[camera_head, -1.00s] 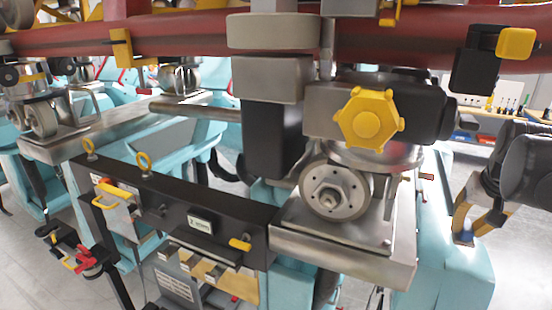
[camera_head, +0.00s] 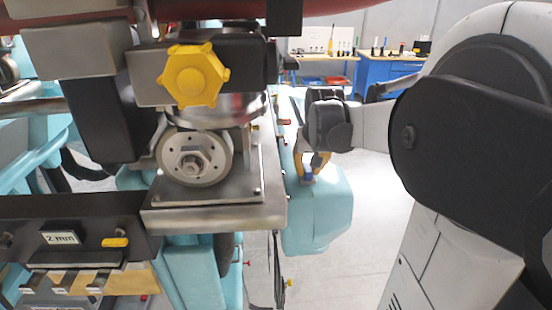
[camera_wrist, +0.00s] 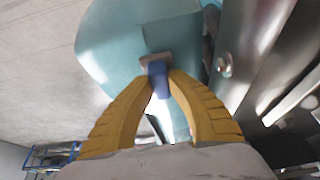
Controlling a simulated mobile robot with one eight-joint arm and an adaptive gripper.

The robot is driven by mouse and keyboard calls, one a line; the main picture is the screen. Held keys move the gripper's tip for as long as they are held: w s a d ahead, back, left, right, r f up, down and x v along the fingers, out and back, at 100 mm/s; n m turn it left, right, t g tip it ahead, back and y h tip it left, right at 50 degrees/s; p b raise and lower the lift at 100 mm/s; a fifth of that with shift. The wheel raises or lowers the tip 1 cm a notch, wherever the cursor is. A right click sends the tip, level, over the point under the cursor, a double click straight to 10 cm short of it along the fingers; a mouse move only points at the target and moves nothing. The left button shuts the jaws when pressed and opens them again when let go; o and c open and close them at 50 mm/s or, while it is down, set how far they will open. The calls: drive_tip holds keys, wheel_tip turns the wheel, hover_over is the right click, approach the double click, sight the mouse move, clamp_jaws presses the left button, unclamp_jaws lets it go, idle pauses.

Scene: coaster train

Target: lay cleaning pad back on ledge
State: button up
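My gripper (camera_head: 313,165) hangs at the right of the wheel assembly, by the teal car body (camera_head: 322,212). In the wrist view its two yellow fingers (camera_wrist: 160,78) close around a small blue piece with a grey-tan end, which I take to be the cleaning pad (camera_wrist: 159,82). Its blue part also shows small at the fingertips in the head view (camera_head: 308,174). The teal surface lies just beyond the pad in the wrist view; I cannot tell if they touch. Which surface is the ledge is unclear; a flat metal plate (camera_head: 215,215) lies left of the gripper.
A wheel (camera_head: 193,158) and a yellow knob (camera_head: 193,75) stand close to the left of the gripper. A red rail (camera_head: 330,9) runs overhead. Pale open floor (camera_head: 375,200) lies right of the teal body. A blue workbench (camera_head: 385,78) stands at the back.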

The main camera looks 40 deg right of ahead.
drive_tip(key=shift+o, duration=1.3)
drive_tip(key=shift+r, duration=0.2)
drive_tip(key=v, duration=1.2)
drive_tip(key=shift+f, duration=0.1)
